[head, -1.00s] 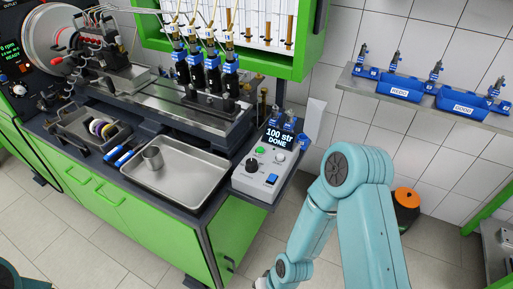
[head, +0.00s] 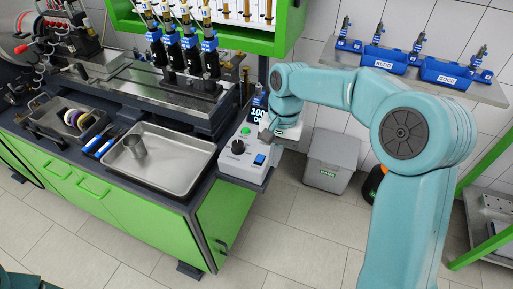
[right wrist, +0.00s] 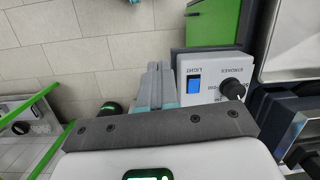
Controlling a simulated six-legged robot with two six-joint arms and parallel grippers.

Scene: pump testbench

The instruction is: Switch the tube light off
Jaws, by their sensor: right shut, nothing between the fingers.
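The white control box (head: 232,168) stands at the right end of the bench, with a display, a green button, a black knob and a blue rocker switch (head: 260,160) on it. In the right wrist view the blue switch (right wrist: 194,85) has the label LIGHT beside it, next to the STROKES knob (right wrist: 233,90). My right gripper (head: 268,134) is over the right side of the box and partly covers its display. In the right wrist view its fingers (right wrist: 160,84) are together and empty, beside the box's edge near the switch. I cannot tell whether they touch the box. My left gripper is out of view.
A metal tray (head: 160,175) with a cup (head: 135,146) lies left of the box. Injectors (head: 185,50) stand behind it. A shelf with blue bins (head: 448,75) is at the upper right. A grey bin (head: 330,160) stands on the floor right of the bench.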

